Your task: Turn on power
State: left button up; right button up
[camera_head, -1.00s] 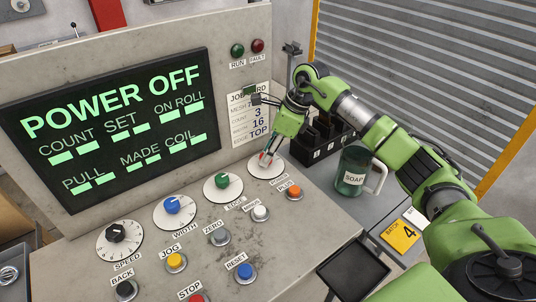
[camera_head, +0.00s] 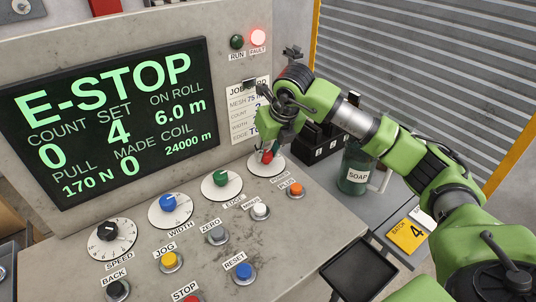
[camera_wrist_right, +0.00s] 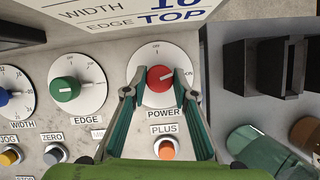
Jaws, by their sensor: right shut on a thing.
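The red power knob (camera_wrist_right: 160,78) sits on a white dial labelled POWER (camera_wrist_right: 140,58), and its white mark points right, toward the ON lettering. My right gripper (camera_wrist_right: 158,92) is shut on the red knob, one finger on each side. In the head view the right gripper (camera_head: 268,150) comes down on the knob (camera_head: 267,157) at the right of the panel. The screen (camera_head: 110,120) reads E-STOP with lit values. The red FAULT lamp (camera_head: 258,37) glows; the green RUN lamp (camera_head: 237,42) is dark. My left gripper is not in view.
Green EDGE (camera_head: 221,179), blue WIDTH (camera_head: 168,203) and black SPEED (camera_head: 107,232) knobs stand left of the power dial. An orange PLUS button (camera_head: 296,189) is close in front. A soap jug (camera_head: 355,170) and dark bins (camera_head: 318,140) stand to the right.

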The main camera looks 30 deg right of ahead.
jog(key=shift+a+m+h+b, duration=0.15)
jog(key=shift+m+h+b, duration=0.5)
jog(key=shift+m, duration=1.05)
jog(key=o, duration=1.1)
jog(key=v, duration=1.2)
jog(key=shift+w+r, duration=0.1)
jog(key=shift+w, duration=0.05)
